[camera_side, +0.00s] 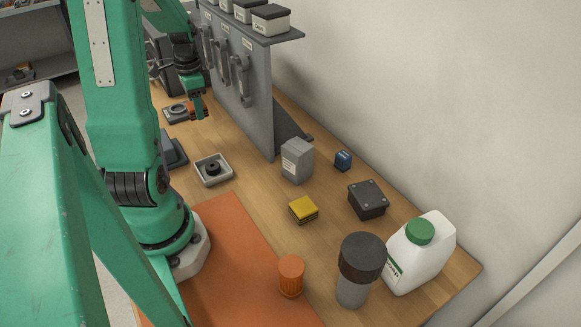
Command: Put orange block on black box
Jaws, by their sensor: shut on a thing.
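My gripper (198,102) is at the upper left of the picture, in front of the grey tool panel. It is shut on the orange block (197,114), which is small here and partly covered by the fingers. The block is held up near the panel; its exact height above the bench is hard to tell. The black box (368,199) is a dark squarish box with small studs on its top, on the wooden bench at the right. Its top is bare. My gripper is far from it, up and to the left.
A grey box (297,161), a yellow block (303,210) and a small blue block (343,160) stand between. An orange ribbed cylinder (291,275), a dark-capped grey cylinder (358,270) and a white bottle (422,252) stand in front. The tool panel (258,105) rises beside my gripper.

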